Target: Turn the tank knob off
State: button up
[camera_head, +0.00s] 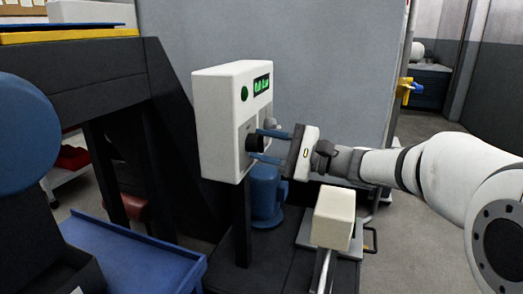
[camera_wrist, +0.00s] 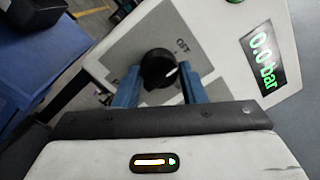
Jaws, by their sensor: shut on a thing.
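The tank knob (camera_head: 253,142) is a black round knob on the front of a white control box (camera_head: 217,107). In the wrist view the knob (camera_wrist: 157,66) sits on a grey plate with an "OFF" label (camera_wrist: 182,46) near its upper right. A pale mark shows on the knob's right side, roughly toward the label. My gripper (camera_head: 257,145) has its two blue fingers on either side of the knob, shut on it. The fingers (camera_wrist: 158,80) also show in the wrist view. They hide part of the plate's lower lettering.
A green display (camera_wrist: 264,58) on the box reads 0.0 bar in the wrist view. A blue motor-like part (camera_head: 265,195) stands below the box. A pale block (camera_head: 334,217) on a metal bar is below my arm. A dark bench (camera_head: 90,70) is at the left.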

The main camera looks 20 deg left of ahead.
jog(key=shift+f, duration=0.1)
jog(key=o, duration=1)
jog(key=shift+c, duration=0.2)
jog(key=d+p, duration=0.2)
jog(key=d, duration=0.5)
jog(key=shift+s+d+f, duration=0.25)
jog(key=shift+s+d, duration=0.1)
jog(key=shift+d, duration=0.05)
